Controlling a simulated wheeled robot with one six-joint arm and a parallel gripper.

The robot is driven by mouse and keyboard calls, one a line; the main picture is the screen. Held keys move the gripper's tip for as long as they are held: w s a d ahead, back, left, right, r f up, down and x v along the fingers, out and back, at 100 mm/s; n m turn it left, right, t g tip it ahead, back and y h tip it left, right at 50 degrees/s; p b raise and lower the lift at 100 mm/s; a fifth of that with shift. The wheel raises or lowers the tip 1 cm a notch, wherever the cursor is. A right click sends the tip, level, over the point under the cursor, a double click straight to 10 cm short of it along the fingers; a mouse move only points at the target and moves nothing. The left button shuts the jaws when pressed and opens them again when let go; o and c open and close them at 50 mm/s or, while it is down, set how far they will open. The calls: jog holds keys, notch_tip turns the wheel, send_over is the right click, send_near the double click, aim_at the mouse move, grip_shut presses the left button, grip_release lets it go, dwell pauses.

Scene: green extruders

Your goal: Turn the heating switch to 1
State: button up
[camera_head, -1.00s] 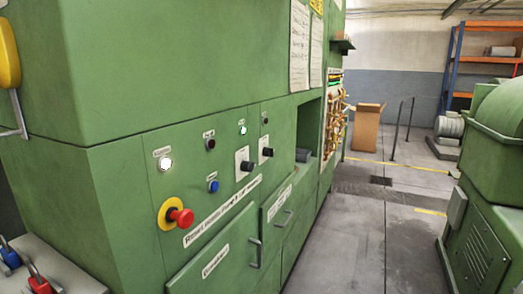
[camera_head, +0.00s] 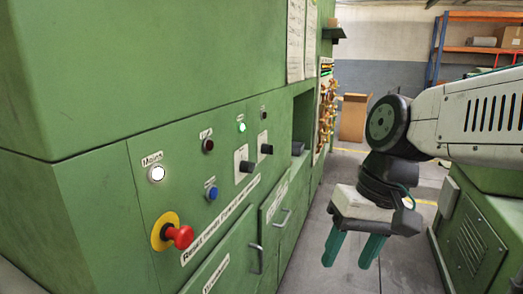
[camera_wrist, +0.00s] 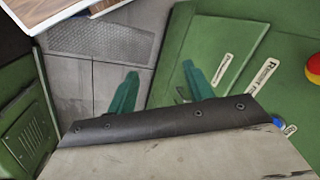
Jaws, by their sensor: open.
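Two black rotary switches on white plates sit on the green machine's panel (camera_head: 135,200) in the head view: a nearer one (camera_head: 246,166) and a farther one (camera_head: 265,149). Their markings are too small to read, so I cannot tell which is the heating switch or its setting. My gripper (camera_head: 347,262) hangs right of the panel, over the aisle, with two green fingers pointing down, apart and empty. It touches nothing. In the wrist view the fingers (camera_wrist: 160,72) show above the floor and green cabinet doors; neither rotary switch shows there.
A red emergency button (camera_head: 179,236) on a yellow base sticks out of the panel. A lit white button (camera_head: 157,173), a blue button (camera_head: 212,193) and a lit green lamp (camera_head: 241,127) are nearby. Door handles (camera_head: 257,258) protrude below. Another green machine (camera_head: 485,235) stands right of the aisle.

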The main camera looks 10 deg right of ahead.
jog(key=w+a+r+m+y, duration=0.1)
jog(key=w+a+m+y, duration=0.15)
jog(key=w, duration=0.35)
jog(key=w+a+r+m+y, duration=0.1)
jog(key=w+r+y, duration=0.15)
jog(key=w, duration=0.35)
jog(key=m+t+y, duration=0.8)
jog(key=t, duration=0.1)
send_near(268, 149)
jog(key=w, duration=0.2)
jog(key=x, duration=0.7)
jog(key=shift+a+f, duration=0.25)
jog(key=shift+f, duration=0.1)
jog(key=shift+w, duration=0.1)
jog(key=c, duration=1)
